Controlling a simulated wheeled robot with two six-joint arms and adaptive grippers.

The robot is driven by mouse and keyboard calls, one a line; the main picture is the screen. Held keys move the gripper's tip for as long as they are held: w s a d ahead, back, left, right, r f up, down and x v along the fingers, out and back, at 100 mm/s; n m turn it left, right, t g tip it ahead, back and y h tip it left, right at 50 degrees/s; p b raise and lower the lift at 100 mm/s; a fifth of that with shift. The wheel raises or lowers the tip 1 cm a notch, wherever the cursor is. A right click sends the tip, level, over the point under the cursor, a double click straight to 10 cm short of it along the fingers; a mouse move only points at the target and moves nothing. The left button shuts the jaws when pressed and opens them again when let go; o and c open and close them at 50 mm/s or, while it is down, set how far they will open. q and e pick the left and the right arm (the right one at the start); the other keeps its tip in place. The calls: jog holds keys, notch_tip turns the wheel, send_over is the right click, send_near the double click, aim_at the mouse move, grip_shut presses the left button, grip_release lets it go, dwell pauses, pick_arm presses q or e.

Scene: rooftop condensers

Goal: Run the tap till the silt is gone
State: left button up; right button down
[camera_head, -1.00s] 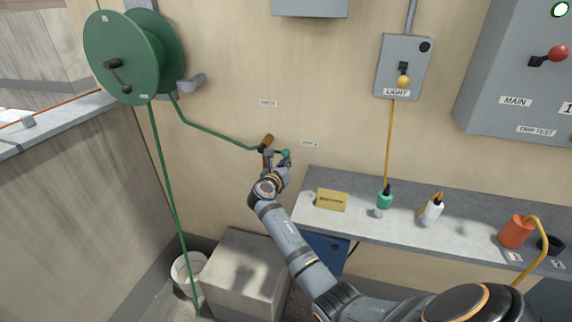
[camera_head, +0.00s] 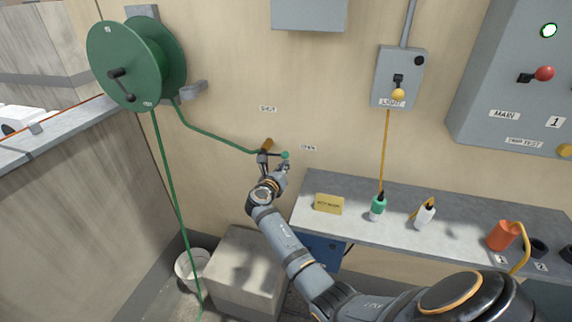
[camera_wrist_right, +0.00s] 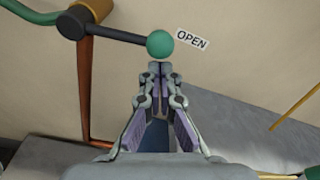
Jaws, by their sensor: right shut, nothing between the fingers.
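The tap (camera_head: 266,146) is on the wall, with the green hose (camera_head: 205,130) joined to it. Its dark lever (camera_wrist_right: 117,35) ends in a green ball knob (camera_wrist_right: 160,43) and points right, toward the OPEN label (camera_wrist_right: 192,40). The knob also shows in the head view (camera_head: 285,155). My right gripper (camera_wrist_right: 160,68) is shut and empty, its fingertips just below the knob; I cannot tell whether they touch. It is small in the head view (camera_head: 283,167). My left gripper is out of view. No water or silt is visible.
A green hose reel (camera_head: 125,62) hangs at upper left, its hose dropping beside a white bucket (camera_head: 183,268). A concrete block (camera_head: 235,260) stands below the tap. The shelf (camera_head: 360,232) at right holds several bottles and a yellow sign (camera_head: 329,204).

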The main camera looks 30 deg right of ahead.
jog(key=v, duration=0.5)
jog(key=shift+s+a, duration=0.25)
